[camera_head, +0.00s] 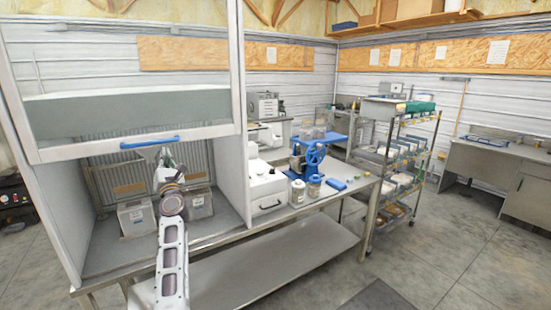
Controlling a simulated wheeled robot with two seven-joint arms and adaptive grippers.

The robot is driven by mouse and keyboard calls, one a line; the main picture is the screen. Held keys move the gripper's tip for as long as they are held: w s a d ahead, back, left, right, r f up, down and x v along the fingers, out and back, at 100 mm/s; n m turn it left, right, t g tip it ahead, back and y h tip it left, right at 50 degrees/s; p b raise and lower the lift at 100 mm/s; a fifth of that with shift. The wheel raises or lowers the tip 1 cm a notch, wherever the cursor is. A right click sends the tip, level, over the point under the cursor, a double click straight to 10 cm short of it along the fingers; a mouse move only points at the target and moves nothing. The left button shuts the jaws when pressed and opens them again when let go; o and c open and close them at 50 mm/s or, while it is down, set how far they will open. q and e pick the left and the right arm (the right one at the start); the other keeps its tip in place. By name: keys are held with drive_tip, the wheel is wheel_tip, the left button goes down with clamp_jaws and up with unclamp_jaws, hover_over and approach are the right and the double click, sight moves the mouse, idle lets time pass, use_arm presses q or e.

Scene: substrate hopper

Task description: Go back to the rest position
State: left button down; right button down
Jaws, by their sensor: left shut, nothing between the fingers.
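My left arm reaches up from the bottom of the view toward the cabinet with the glass sash. My left gripper (166,157) is shut and empty, just below the blue handle (149,142) on the lower edge of the raised sash (80,152). Whether the gripper touches the handle I cannot tell. My right gripper is not in view.
Inside the cabinet, bins (133,218) stand on the worktop behind my arm. To the right, a white box (267,190), jars (297,193) and a blue press (313,153) stand on the steel table. A wire shelf rack (398,165) stands beyond. Floor at right is clear.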

use_arm(q)
drive_tip(key=w+d+f+m+g+h, duration=0.1)
drive_tip(key=w+d+f+m+h, duration=0.45)
drive_tip(key=f+m, duration=0.7)
drive_tip(key=w+d+f+m+h, duration=0.3)
drive_tip(key=d+f+m+h, duration=0.3)
drive_tip(key=d+f+m, duration=0.65)
drive_tip(key=s+d+f+m+g+h, duration=0.1)
drive_tip(key=s+f+m+g, duration=0.4)
drive_tip(key=f, duration=1.1)
drive_tip(key=s+d+f+m+g, duration=0.2)
drive_tip(key=s+f+m, duration=0.45)
drive_tip(key=f, duration=0.95)
drive_tip(key=s+a+f+m+g, duration=0.1)
drive_tip(key=s+a+f+g, duration=0.15)
drive_tip(key=s+f, duration=1.25)
drive_tip(key=s+a+f+m+g, duration=0.2)
drive_tip(key=s+f+g, duration=0.2)
drive_tip(key=s+f, duration=1)
drive_tip(key=s+a+f+g, duration=0.1)
drive_tip(key=s+f, duration=0.2)
drive_tip(key=s, duration=1)
drive_tip(key=s+a+f+g+y, duration=0.1)
drive_tip(key=s+a+f+g, duration=0.1)
drive_tip(key=s, duration=1.2)
drive_tip(key=s+a+f+g, duration=0.1)
drive_tip(key=s+f, duration=0.2)
drive_tip(key=s, duration=1.1)
drive_tip(key=shift+a+f+g, duration=0.3)
drive_tip(key=shift+f+g, duration=0.05)
